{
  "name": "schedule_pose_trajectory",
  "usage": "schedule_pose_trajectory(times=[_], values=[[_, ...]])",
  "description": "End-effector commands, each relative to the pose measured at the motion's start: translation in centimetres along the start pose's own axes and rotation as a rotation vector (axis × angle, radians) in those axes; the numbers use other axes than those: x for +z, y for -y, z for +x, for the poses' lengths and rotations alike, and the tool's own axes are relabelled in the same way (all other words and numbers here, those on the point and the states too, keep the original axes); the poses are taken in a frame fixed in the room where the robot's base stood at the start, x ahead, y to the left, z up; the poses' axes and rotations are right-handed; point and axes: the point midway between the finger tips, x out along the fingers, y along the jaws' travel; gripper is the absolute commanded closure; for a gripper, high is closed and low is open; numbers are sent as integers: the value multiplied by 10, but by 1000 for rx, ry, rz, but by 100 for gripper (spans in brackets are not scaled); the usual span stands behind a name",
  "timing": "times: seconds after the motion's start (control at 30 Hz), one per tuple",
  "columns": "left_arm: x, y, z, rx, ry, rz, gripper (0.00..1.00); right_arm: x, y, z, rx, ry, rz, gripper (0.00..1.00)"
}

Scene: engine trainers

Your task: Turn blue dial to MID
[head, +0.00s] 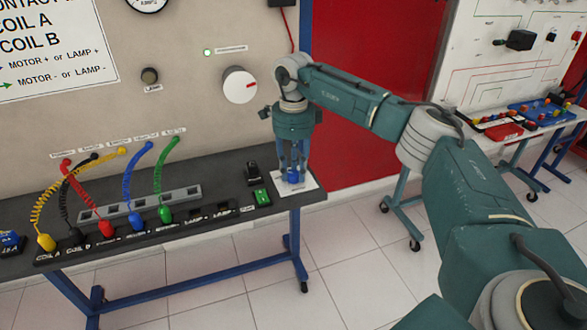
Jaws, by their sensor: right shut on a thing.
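The blue dial (293,177) sits on a white plate (311,184) at the right end of the dark bench top. My right gripper (292,174) points straight down over it, with its fingers shut around the dial. The fingers cover much of the dial, and I cannot read its markings or tell its setting. My right arm reaches in from the lower right. My left gripper is not in view.
A green switch (262,197) and a black switch (253,174) stand just left of the plate. Coloured plugs with coiled cables line the bench (216,167) further left. A white knob (240,85) is on the panel behind. Another bench (500,149) stands at the right.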

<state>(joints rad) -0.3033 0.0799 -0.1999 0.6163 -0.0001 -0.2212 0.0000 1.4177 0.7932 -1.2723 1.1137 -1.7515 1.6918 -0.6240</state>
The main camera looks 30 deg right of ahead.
Motion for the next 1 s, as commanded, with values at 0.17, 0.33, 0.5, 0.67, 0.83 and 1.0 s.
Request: schedule_pose_trajectory(times=[0.17,0.33,0.5,0.67,0.83,1.0], values=[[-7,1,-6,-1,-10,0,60,0,0,-2,0,0,76,98],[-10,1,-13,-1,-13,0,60,0,0,-2,0,0,202,98],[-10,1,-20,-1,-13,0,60,0,0,-2,1,0,359,98],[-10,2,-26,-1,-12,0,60,0,0,-2,-1,1,512,98],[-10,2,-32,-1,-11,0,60,0,1,-2,-1,1,667,98],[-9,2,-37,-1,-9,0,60,0,1,-2,-1,1,802,98]])
